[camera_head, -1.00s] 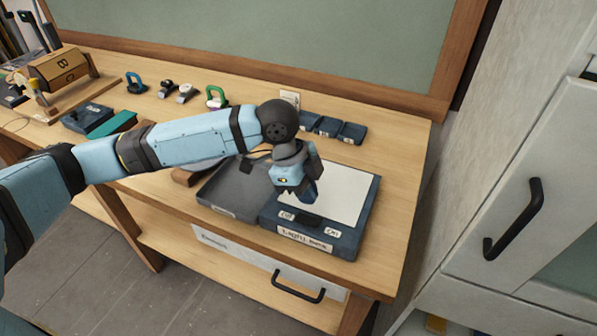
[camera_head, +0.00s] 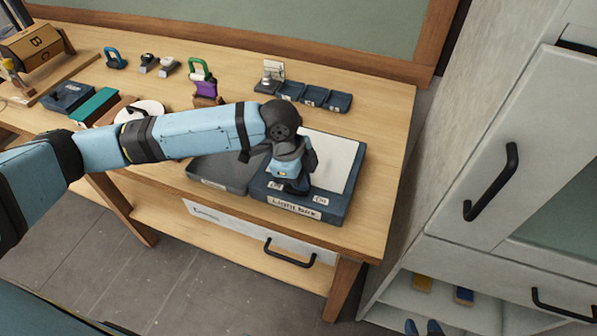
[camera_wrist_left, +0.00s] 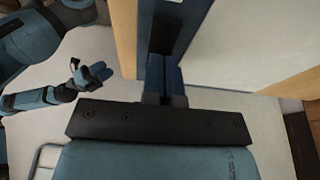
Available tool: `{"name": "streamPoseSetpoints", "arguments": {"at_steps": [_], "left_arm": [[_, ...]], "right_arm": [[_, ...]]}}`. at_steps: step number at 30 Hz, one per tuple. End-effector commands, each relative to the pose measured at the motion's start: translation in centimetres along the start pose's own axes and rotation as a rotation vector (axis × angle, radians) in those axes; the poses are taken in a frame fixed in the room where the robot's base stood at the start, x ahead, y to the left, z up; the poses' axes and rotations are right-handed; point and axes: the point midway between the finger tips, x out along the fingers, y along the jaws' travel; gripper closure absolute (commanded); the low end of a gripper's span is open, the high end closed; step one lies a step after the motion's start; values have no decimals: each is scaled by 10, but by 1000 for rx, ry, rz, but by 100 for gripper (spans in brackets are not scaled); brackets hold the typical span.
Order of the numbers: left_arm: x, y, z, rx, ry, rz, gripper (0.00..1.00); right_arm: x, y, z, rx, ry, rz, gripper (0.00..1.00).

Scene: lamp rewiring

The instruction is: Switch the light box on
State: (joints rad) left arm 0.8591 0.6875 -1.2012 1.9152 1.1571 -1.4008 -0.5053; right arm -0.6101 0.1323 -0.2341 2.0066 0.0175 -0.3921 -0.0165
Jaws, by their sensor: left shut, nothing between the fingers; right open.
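The light box (camera_head: 352,181) is a dark blue box with a pale white panel on top, near the table's front right edge. Its front strip carries Off and On labels and a "Light box" label. My left gripper (camera_head: 297,187) is shut and empty, pointing down at this strip between the labels; it hides most of the switch. In the left wrist view the shut fingers (camera_wrist_left: 165,85) are close to the dark switch (camera_wrist_left: 172,25); I cannot tell whether they touch it. My right gripper (camera_wrist_left: 98,73) is open, away from the box.
A grey tray (camera_head: 222,171) lies left of the light box. Several small dark blue trays (camera_head: 313,96) stand behind it. A cabinet (camera_head: 470,265) stands to the right, and a drawer handle (camera_head: 290,254) is below.

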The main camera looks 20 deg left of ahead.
Motion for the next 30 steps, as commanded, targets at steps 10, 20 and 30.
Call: {"name": "streamPoseSetpoints", "arguments": {"at_steps": [10, 20, 30], "left_arm": [[4, 3, -9, 0, -171, 7, 100], [10, 3, -3, -2, -170, 9, 100], [7, 3, 13, -5, -175, 11, 100]], "right_arm": [[-29, -2, -37, -13, -3, -1, 57], [-25, -1, -28, -14, -12, -1, 57], [-32, 0, -42, -15, -3, 1, 57]]}}
